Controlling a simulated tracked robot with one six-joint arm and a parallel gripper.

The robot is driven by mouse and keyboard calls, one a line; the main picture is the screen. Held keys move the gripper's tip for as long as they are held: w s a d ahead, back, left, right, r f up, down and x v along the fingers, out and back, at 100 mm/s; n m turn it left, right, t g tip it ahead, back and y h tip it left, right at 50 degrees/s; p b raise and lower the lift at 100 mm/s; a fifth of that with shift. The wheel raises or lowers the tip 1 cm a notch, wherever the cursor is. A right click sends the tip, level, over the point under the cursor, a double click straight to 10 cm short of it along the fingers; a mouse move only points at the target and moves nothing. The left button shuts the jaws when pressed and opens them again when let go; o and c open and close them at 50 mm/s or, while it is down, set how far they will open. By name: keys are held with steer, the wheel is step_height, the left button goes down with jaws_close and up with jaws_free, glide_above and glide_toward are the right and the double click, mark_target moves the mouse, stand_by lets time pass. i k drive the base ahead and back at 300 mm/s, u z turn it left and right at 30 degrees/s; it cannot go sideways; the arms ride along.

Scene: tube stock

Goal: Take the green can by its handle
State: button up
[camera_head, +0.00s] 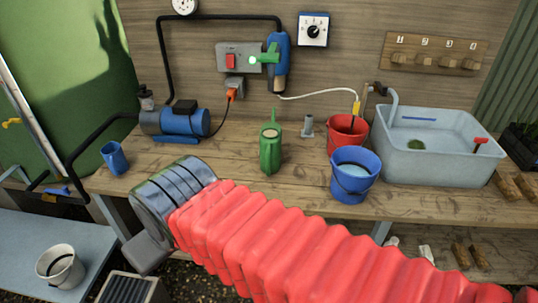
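The green can (270,152) stands upright on the wooden workbench (310,180), near the middle of the view. Its top is open and a thin green part rises above the rim at the back. I cannot tell whether this part is the handle or the spout. My arm, in a red ribbed sleeve with a grey banded joint, crosses the lower view in front of the bench. Its grey end lies to the lower left of the can, apart from it in the picture. My gripper's fingers do not show.
Right of the can are a small grey fitting (307,126), a red bucket (347,137), a blue bucket (352,188) and a grey basin (438,164). Bench around the can is clear.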

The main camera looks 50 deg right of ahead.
mark_target(270, 137)
steer(key=z, duration=0.1)
steer(key=i, duration=1)
steer(key=u, duration=0.1)
